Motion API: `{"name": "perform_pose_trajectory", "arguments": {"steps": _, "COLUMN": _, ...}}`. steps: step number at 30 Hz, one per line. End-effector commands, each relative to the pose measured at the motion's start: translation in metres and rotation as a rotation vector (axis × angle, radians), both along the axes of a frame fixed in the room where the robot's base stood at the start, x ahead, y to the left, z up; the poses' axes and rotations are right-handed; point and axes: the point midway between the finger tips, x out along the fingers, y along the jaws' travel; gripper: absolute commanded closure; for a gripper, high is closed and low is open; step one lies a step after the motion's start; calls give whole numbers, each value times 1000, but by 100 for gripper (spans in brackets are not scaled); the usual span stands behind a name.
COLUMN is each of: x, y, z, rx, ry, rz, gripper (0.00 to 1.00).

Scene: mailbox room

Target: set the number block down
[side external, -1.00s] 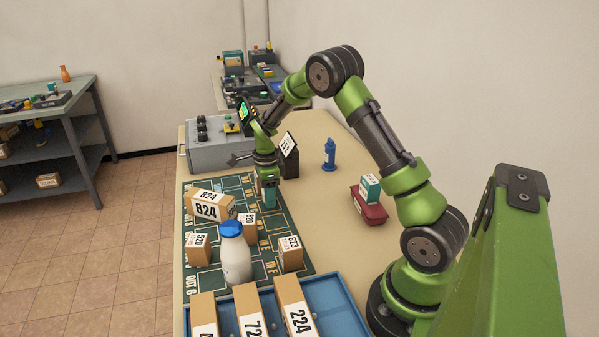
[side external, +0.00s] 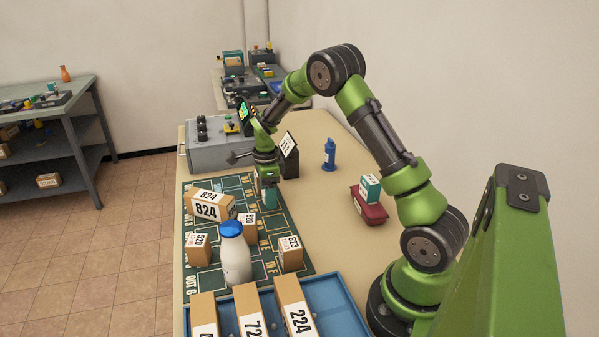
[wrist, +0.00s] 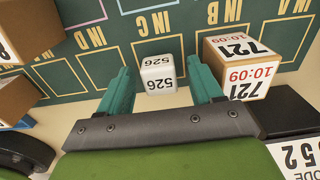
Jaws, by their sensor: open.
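The number block (wrist: 158,75) is a small white block marked 526. In the wrist view it rests upright near the edge of the green mat (wrist: 75,85), by the IN C mark. My gripper (wrist: 161,70) is open, with one teal finger on each side of the block and visible gaps between. In the side view my gripper (side external: 266,192) is low over the far part of the mat, and the block cannot be made out there.
A carton marked 721 (wrist: 240,68) stands close beside the right finger in the wrist view. A black stand with a white card (side external: 289,155) is just beyond my gripper. Carton 824 (side external: 210,205), a bottle (side external: 235,258) and smaller cartons stand nearer on the mat.

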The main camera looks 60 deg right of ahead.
Motion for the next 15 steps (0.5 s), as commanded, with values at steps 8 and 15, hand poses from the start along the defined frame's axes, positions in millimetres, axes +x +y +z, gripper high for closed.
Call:
{"name": "perform_pose_trajectory", "arguments": {"steps": 8, "x": 1, "y": 0, "z": 59, "rx": -1, "ry": -6, "rz": 0, "gripper": 35}}
{"name": "perform_pose_trajectory", "arguments": {"steps": 15, "x": 1, "y": 0, "z": 100, "rx": -1, "ry": -3, "rz": 1, "gripper": 35}}
